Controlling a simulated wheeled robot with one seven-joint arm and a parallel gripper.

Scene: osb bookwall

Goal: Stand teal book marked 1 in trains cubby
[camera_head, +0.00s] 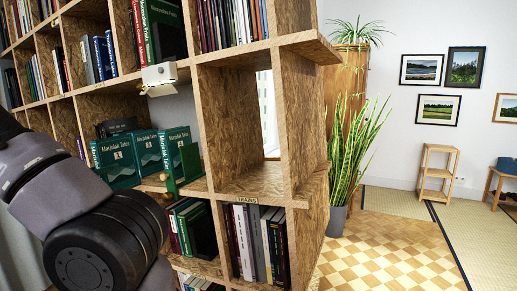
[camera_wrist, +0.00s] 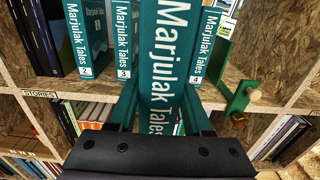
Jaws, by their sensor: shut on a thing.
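My gripper (camera_wrist: 160,100) is shut on a teal book (camera_wrist: 165,60), spine toward the wrist camera, reading "Marjulak Tales". The spine's number is hidden by the gripper. Matching teal books marked 2 (camera_wrist: 88,40), 3 (camera_wrist: 124,40) and 4 (camera_wrist: 206,45) stand behind it on the shelf labelled STORIES. In the head view, teal books (camera_head: 146,150) show beyond my arm, which hides the gripper. The trains cubby (camera_head: 250,181) is the open, empty compartment above the TRAINS label (camera_head: 245,198), to the right of the teal books.
A green bookend (camera_wrist: 236,75) with a wooden knob stands right of book 4, before the upright to the trains cubby. Books (camera_head: 260,240) fill the compartment below TRAINS.

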